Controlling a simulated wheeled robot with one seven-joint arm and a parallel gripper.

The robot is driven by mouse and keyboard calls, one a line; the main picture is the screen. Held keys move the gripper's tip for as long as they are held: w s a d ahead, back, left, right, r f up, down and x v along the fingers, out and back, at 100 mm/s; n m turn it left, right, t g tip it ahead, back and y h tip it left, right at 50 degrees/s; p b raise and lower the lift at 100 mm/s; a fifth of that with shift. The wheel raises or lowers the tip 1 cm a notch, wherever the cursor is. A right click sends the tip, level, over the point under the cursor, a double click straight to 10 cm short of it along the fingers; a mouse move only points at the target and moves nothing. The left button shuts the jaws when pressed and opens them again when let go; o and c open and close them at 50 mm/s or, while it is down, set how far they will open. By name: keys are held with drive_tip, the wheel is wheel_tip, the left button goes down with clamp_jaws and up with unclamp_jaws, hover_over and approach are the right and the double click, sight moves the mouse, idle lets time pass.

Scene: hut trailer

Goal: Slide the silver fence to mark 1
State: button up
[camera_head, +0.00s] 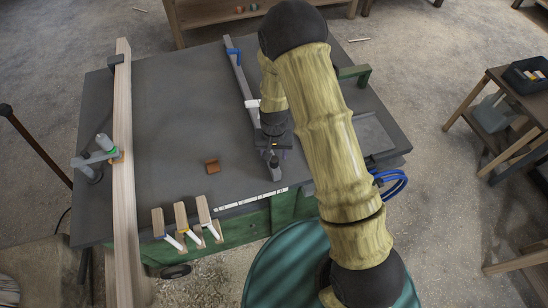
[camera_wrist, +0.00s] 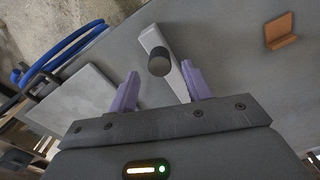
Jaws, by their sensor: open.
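The silver fence (camera_head: 238,72) is a long narrow bar lying across the dark grey bench top (camera_head: 180,110), with a blue piece at its far end. My gripper (camera_head: 274,155) is over its near end, and my arm hides part of that area. In the wrist view the fence (camera_wrist: 180,84) and its dark round knob (camera_wrist: 160,63) lie between the two spread purple fingers of my gripper (camera_wrist: 161,72). I cannot tell whether a finger touches it. A white scale strip (camera_head: 250,200) runs along the near bench edge; its marks are too small to read.
A long wooden beam (camera_head: 123,140) lies along the bench's left side near a clamp (camera_head: 95,156). A small orange block (camera_head: 212,166) sits left of the fence. Wooden-handled levers (camera_head: 182,217) line the front edge. Blue hoses (camera_head: 393,184) hang at right. The bench's middle left is clear.

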sight(274, 159)
drive_tip(key=shift+f+p, duration=0.35)
drive_tip(key=shift+f, duration=1.7)
clamp_jaws()
